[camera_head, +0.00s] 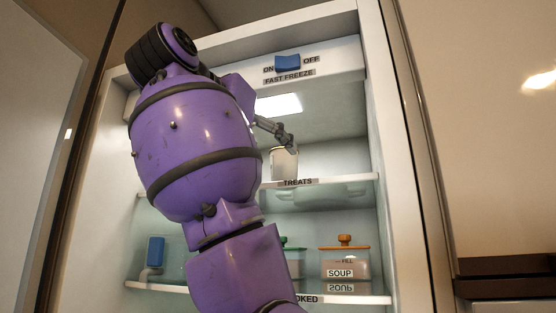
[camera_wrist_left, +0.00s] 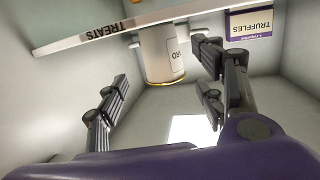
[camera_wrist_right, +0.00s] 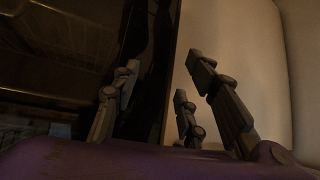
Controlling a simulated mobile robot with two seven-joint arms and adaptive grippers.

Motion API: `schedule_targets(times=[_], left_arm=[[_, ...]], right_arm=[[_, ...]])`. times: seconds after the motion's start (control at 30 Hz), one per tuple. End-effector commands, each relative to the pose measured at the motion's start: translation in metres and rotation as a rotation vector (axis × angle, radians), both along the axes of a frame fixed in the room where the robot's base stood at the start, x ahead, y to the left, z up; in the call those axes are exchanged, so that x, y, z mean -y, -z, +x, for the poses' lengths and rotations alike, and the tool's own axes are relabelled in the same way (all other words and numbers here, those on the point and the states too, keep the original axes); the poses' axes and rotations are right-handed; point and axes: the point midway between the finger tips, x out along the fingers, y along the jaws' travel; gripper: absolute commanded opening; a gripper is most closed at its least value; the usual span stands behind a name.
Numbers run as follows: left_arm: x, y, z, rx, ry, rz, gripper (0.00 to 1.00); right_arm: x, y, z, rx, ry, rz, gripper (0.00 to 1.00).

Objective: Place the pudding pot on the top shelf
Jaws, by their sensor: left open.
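The pudding pot (camera_head: 284,163) is white and stands upright on the top shelf, labelled TREATS (camera_head: 340,181), of the open freezer. In the left wrist view the pot (camera_wrist_left: 160,55) looks inverted, with a gold rim and a partly hidden label, between and beyond the fingers. My left gripper (camera_head: 285,138) is open at the pot's top; its fingers are spread with no visible grip. In the left wrist view the gripper (camera_wrist_left: 165,72) shows both fingers apart. My right gripper (camera_wrist_right: 160,85) is open and empty, away from the freezer shelves.
A purple-and-white TRUFFLES box (camera_wrist_left: 250,22) stands near the pot on the same shelf. The lower shelf holds an orange-lidded SOUP container (camera_head: 345,262) and a blue-topped item (camera_head: 155,250). A blue switch (camera_head: 288,62) is above. My left arm hides the shelves' middle-left.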

Motion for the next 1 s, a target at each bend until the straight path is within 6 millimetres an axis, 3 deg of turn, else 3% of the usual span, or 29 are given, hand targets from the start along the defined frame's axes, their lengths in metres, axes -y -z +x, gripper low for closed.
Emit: schedule_targets(times=[0.1, 0.6, 1.0], left_arm=[[-0.009, -0.008, -0.019, 0.01, 0.003, -0.006, 0.63], [-0.027, -0.01, -0.049, 0.003, 0.0, -0.001, 0.63], [-0.03, -0.009, -0.054, -0.001, 0.0, 0.0, 0.63]], right_arm=[[0.0, 0.0, 0.0, 0.0, 0.0, 0.0, 0.4], [-0.003, -0.001, 0.0, 0.002, -0.002, 0.004, 0.4], [-0.003, -0.001, 0.0, 0.001, -0.003, 0.004, 0.4]])
